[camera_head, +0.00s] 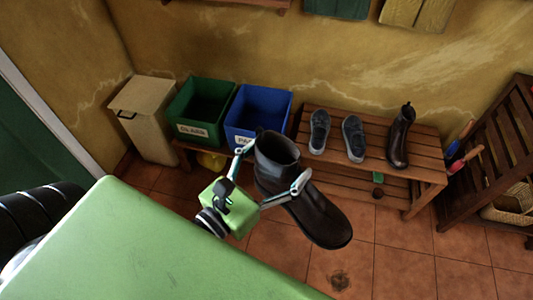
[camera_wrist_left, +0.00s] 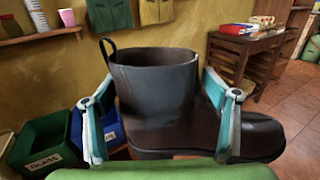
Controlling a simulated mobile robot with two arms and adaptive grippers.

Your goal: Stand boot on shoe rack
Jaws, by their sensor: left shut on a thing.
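A dark brown ankle boot (camera_head: 300,195) is held in my left gripper (camera_head: 268,178), whose two fingers press on either side of its shaft. In the left wrist view the boot (camera_wrist_left: 160,95) is upright with its toe to the right, between the fingers of the gripper (camera_wrist_left: 160,115). In the head view it is in front of the wooden shoe rack (camera_head: 425,165), apart from it. Another dark boot (camera_head: 400,140) stands on the rack's top at the right, beside a pair of grey sneakers (camera_head: 319,130) (camera_head: 353,138). My right gripper does not show.
A green bin (camera_head: 185,130) and a blue bin (camera_head: 240,130) stand left of the rack, with a beige lidded bin (camera_head: 140,125) further left. A dark slatted wooden shelf (camera_head: 490,150) stands at the right. Tiled floor (camera_head: 395,260) is open in front of the rack.

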